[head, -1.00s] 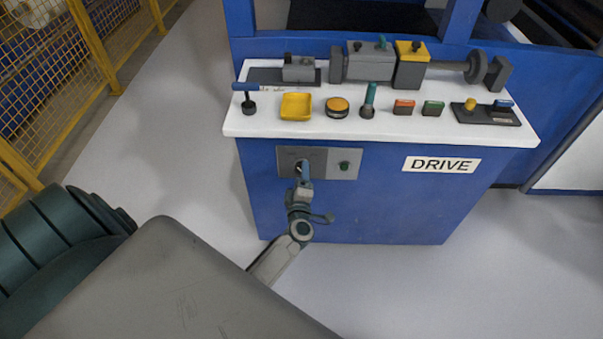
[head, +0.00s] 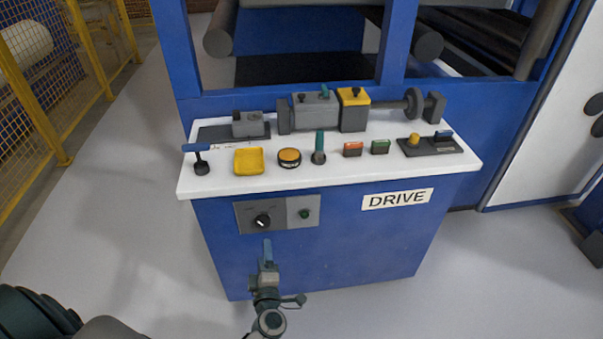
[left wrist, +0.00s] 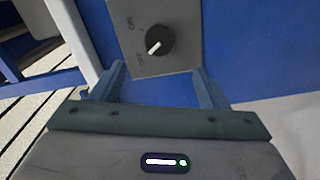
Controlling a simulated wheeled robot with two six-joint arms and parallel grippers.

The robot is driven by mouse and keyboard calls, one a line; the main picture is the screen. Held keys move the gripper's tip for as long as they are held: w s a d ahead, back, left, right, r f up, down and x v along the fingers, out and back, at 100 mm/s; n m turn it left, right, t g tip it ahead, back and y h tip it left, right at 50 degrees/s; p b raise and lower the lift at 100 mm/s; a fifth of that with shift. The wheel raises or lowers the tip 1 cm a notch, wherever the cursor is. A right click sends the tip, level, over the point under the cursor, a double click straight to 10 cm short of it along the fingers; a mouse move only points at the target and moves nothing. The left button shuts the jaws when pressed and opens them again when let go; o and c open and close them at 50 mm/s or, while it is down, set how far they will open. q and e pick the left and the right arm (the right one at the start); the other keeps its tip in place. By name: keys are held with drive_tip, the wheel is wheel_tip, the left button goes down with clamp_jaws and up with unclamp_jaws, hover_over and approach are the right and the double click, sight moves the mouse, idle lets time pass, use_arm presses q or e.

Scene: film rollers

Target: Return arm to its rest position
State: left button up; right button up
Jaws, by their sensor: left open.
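My left gripper (head: 267,250) is in front of the blue drive cabinet, below the grey switch panel, apart from it. In the left wrist view its two blue fingers (left wrist: 160,86) are spread, with nothing between them. The black rotary knob (head: 262,220) sits on the panel just above the gripper. The knob also shows in the left wrist view (left wrist: 160,40), beyond the fingertips, with its white mark slanting to the lower left. My right gripper is not in view.
A yellow mesh fence (head: 45,100) stands at the left. The floor beside the cabinet is clear.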

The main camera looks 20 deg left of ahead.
use_arm(q)
drive_tip(key=s+d+f+m+g+h+p, duration=0.25)
drive_tip(key=s+f+m+h, duration=0.35)
drive_tip(key=f, duration=0.4)
drive_tip(key=s+d+f+m+g+h+p, duration=0.25)
drive_tip(key=s+f+m, duration=0.25)
drive_tip(key=f+m, duration=0.5)
drive_tip(key=s+a+f+m+g, duration=0.1)
drive_tip(key=s+f+m+g, duration=0.1)
drive_tip(key=s, duration=0.6)
drive_tip(key=s+a+f+m+g+p, duration=0.1)
drive_tip(key=s+a+f+g, duration=0.1)
drive_tip(key=s+f+g, duration=0.2)
drive_tip(key=s+a+f+m+g, duration=0.2)
drive_tip(key=s+f, duration=0.4)
drive_tip(key=s, duration=0.5)
drive_tip(key=shift+s+f+m+g+p, duration=0.3)
drive_tip(key=shift+f+g+p, duration=0.05)
drive_tip(key=shift+g, duration=0.15)
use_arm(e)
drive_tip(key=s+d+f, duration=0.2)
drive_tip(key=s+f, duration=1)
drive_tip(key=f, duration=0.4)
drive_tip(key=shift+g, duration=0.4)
use_arm(q)
drive_tip(key=shift+d, duration=0.1)
